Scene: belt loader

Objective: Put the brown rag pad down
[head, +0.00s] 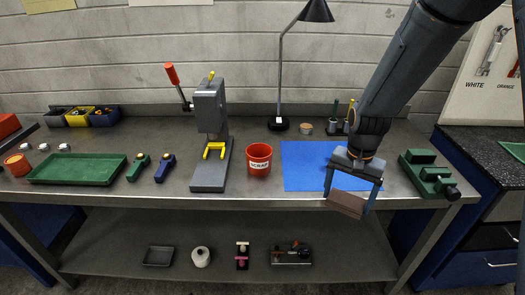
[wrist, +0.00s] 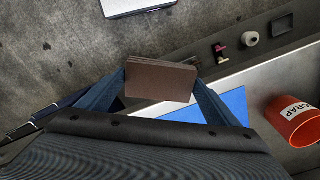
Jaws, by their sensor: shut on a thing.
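The brown rag pad (head: 347,204) is a flat, dark brown block held between the two blue fingers of my gripper (head: 351,197). It hangs near the front edge of the workbench, by the blue mat (head: 301,172). In the wrist view, the brown rag pad (wrist: 160,80) sits between the fingertips of my gripper (wrist: 160,82), with the floor and the lower shelf seen beyond it. Part of the blue mat (wrist: 235,103) shows behind the right finger. My gripper and arm hide the mat's right part in the head view.
The red scrap bucket (head: 259,160) stands left of the mat, beside the grey press (head: 212,140). A green vise (head: 428,176) is at the right. A desk lamp (head: 279,124) and small pots stand behind the mat. The mat's left part is clear.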

